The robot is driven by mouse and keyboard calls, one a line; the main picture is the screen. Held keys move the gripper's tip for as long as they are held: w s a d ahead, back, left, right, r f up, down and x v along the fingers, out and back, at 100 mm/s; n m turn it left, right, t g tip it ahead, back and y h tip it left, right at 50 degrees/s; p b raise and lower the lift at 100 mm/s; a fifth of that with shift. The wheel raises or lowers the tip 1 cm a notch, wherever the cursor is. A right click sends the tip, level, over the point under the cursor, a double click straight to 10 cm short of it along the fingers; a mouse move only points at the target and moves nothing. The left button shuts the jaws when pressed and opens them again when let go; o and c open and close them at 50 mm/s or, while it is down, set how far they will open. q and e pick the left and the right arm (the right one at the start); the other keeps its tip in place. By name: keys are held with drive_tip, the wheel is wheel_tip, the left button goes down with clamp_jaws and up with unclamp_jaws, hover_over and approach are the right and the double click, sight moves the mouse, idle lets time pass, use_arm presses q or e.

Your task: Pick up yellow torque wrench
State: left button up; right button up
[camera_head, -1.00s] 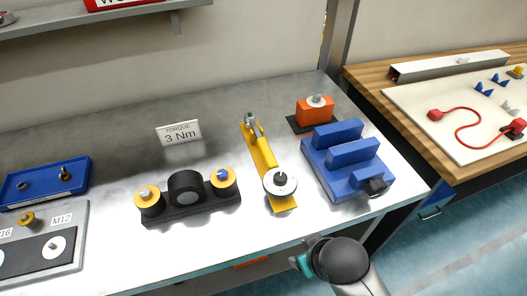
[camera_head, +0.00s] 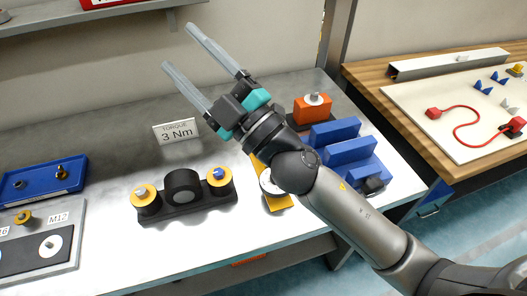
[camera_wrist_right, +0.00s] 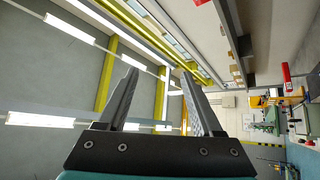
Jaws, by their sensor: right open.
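The yellow torque wrench (camera_head: 281,203) lies on the grey bench top in the head view, between the black fixture and the blue block. My right gripper (camera_head: 177,46) is open and empty, raised over the back of the bench and pointing up and left. In the right wrist view its two fingers (camera_wrist_right: 160,95) are apart with only the room between them. My left gripper is not in view.
A "TORQUE 3 Nm" sign (camera_head: 176,132) stands at the back of the bench. A black fixture with yellow-ringed posts (camera_head: 190,211) is left of the wrench. An orange block (camera_head: 312,108) and a blue stepped block (camera_head: 352,157) are to the right. A shelf (camera_head: 110,17) hangs above left.

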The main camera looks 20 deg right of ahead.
drive_tip(key=s+a+n+g+y, duration=0.4)
drive_tip(key=a+n+g+y, duration=0.2)
drive_tip(key=n+g, duration=0.3)
drive_tip(key=s+a+f+n+g+h, duration=0.3)
drive_tip(key=a+f+n+g, duration=0.1)
drive_tip(key=f+n+g, duration=0.4)
drive_tip(key=w+d+f+n+h, duration=0.3)
drive_tip(key=w+d+f+h, duration=0.1)
drive_tip(key=d+f+h, duration=0.3)
drive_tip(key=w+d+f+m+t+h, duration=0.1)
drive_tip(key=w+d+f+h, duration=0.15)
drive_tip(key=d+h, duration=0.4)
drive_tip(key=w+d+f+m+t+h, duration=0.1)
drive_tip(key=w+d+t+h, duration=0.2)
drive_tip(key=d, duration=0.7)
drive_tip(key=shift+g, duration=0.8)
drive_tip(key=x, duration=0.4)
drive_tip(key=w+x, duration=0.1)
drive_tip(key=x, duration=0.3)
drive_tip(key=shift+w+f+b, duration=0.15)
drive_tip(key=shift+w+b, duration=0.05)
drive_tip(key=shift+b, duration=0.2)
drive_tip(key=shift+s+b+x, duration=0.15)
drive_tip(key=shift+x, duration=1.35)
drive_tip(key=shift+s+b+x, duration=0.15)
drive_tip(key=shift+x, duration=1.4)
drive_tip(key=shift+f, duration=0.1)
